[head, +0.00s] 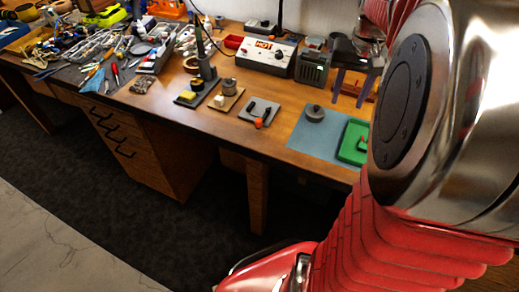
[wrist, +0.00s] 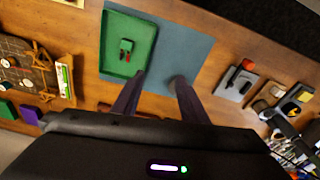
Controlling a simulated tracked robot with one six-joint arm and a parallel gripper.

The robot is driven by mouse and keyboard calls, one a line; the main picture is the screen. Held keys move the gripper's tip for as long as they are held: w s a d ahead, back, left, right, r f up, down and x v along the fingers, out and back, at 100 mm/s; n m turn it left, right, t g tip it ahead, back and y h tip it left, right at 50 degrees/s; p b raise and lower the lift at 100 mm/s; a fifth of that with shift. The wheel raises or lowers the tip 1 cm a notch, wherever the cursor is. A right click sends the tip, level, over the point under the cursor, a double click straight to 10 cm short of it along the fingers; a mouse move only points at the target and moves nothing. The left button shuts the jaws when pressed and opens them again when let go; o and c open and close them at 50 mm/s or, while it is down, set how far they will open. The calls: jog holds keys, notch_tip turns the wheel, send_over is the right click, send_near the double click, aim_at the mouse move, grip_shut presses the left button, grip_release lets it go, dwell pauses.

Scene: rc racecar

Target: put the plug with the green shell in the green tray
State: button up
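The green tray (wrist: 112,63) lies on a blue-grey mat. In the wrist view the plug with the green shell (wrist: 126,45) lies inside the tray, with a red and a dark prong or lead. The tray also shows in the head view (head: 347,153), partly hidden by my arm. My gripper (wrist: 158,76) is open, with its two fingers apart and nothing seen between them. In the head view my gripper (head: 349,96) is above and behind the mat, pointing down. The plug is apart from the fingers.
A round grey piece (head: 314,113) sits on the blue-grey mat (head: 312,140) left of the tray. A grey plate (head: 259,109) with a red-tipped piece lies further left. A box marked HOT (head: 265,55) stands at the back. Tools crowd the bench's left end.

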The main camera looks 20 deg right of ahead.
jog(key=s+a+n+t, duration=0.2)
jog(key=s+a+n, duration=0.1)
jog(key=a, duration=1.1)
jog(key=s+a+n+t, duration=0.2)
jog(key=a+n, duration=0.3)
jog(key=a, duration=0.9)
jog(key=shift+s+f+t+y, duration=0.3)
jog(key=shift+s+y, duration=0.1)
jog(key=shift+s, duration=0.5)
